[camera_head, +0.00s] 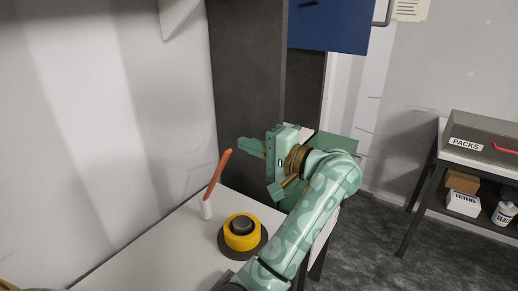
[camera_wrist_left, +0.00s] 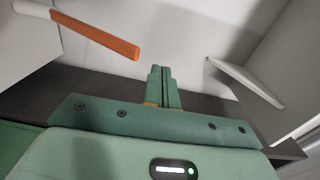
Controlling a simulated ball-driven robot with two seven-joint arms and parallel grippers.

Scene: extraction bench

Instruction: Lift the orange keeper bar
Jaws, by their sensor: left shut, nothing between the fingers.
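The orange keeper bar (camera_head: 218,173) stands tilted up from a short white pivot (camera_head: 206,208) on the pale bench. It also shows in the left wrist view (camera_wrist_left: 95,35), at the upper left. My left gripper (camera_head: 242,146) is shut and empty, its fingers pointing left in the head view. Its fingertips appear a little right of and above the bar's upper end, apart from it. In the left wrist view the closed fingers (camera_wrist_left: 160,76) stand right of the bar with a gap between. My right gripper is not in view.
A yellow and black round button (camera_head: 242,232) sits on the bench (camera_head: 180,247) below my left arm. A dark panel (camera_head: 245,85) and a blue panel (camera_head: 328,30) stand behind. A side table with a grey PACKS box (camera_head: 485,138) is at the right.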

